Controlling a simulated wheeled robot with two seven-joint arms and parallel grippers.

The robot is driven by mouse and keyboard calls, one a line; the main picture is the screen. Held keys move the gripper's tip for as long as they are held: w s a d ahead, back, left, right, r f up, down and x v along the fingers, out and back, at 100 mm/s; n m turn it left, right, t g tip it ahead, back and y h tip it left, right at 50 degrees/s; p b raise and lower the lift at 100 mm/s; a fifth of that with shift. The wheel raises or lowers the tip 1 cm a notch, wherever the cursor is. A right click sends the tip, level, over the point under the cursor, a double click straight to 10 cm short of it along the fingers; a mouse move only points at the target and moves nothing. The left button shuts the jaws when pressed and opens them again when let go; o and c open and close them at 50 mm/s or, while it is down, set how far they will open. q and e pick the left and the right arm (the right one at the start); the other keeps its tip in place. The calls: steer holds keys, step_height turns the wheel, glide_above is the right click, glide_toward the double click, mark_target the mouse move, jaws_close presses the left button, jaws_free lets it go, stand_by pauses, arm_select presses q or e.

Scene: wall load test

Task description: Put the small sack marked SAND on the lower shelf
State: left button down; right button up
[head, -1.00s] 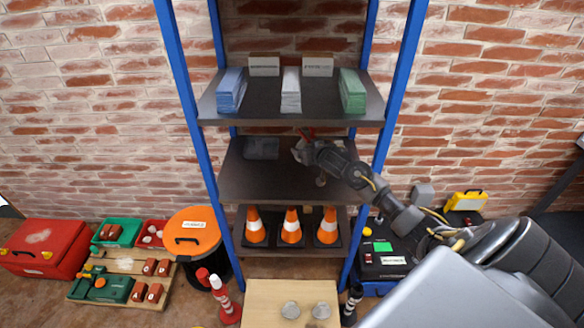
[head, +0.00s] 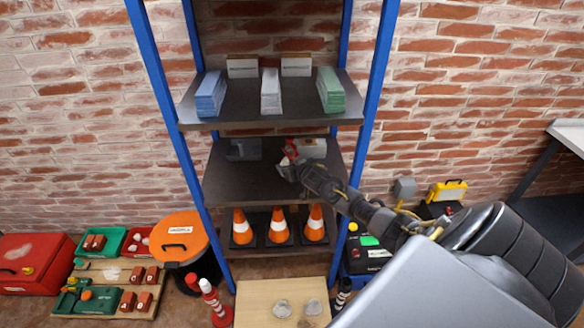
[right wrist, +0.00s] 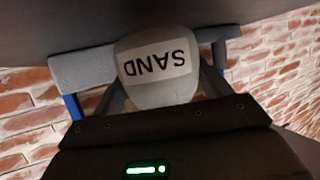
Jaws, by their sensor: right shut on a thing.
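The small sack marked SAND (right wrist: 158,72) is pale grey with a white label, and its lettering appears upside down in the right wrist view. My right gripper (right wrist: 160,92) is shut on it, one finger on each side. In the head view, the right gripper (head: 293,172) reaches in from the right over the middle shelf board (head: 235,185), below the board with the stacks. The sack shows there as a small pale patch (head: 286,171) at the fingertips. I cannot tell whether it touches the board. My left gripper is out of view.
A dark grey item (head: 243,149) stands at the back left of that board, and a grey object (head: 311,148) at the back right behind the gripper. Orange cones (head: 278,226) stand on the bottom board. Blue posts (head: 369,120) flank the shelves. The board's front left is clear.

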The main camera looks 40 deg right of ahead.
steer(key=shift+w+f, duration=0.1)
steer(key=shift+f, duration=0.55)
steer(key=shift+f, duration=0.1)
steer(key=o, duration=1)
steer(key=shift+f, duration=0.2)
steer(key=shift+c, duration=0.2)
steer(key=o, duration=0.5)
steer(key=shift+c, duration=0.2)
steer(key=shift+r, duration=0.1)
